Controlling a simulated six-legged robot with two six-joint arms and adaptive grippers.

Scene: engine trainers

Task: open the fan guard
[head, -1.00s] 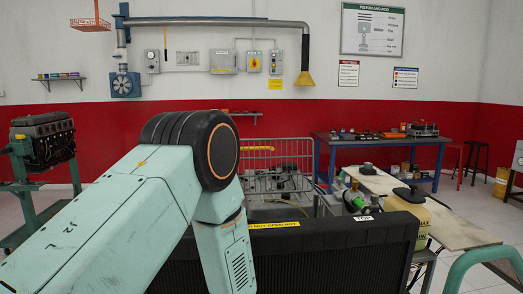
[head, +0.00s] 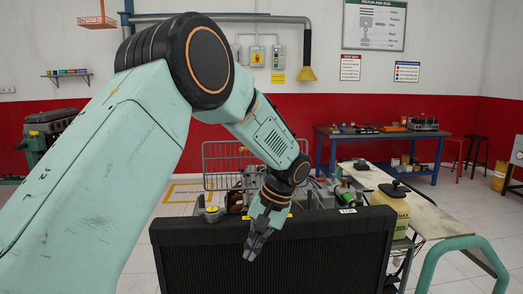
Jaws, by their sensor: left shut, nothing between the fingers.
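A grey wire grid (head: 217,163), which looks like the fan guard, stands upright behind the black radiator (head: 270,262). My left arm covers part of it, and I cannot tell its hinge or latch. My left gripper (head: 254,246) is shut and empty. It points down, its fingers overlapping the radiator's upper front in the picture, to the right of and nearer than the grid. Whether it touches the radiator I cannot tell. My right gripper is not in view.
Engine parts crowd behind the radiator. A yellow jug (head: 390,213) stands to the right beside a long pale bench (head: 432,215). A teal curved bar (head: 470,243) is at the right front. A blue table (head: 385,136) stands at the back.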

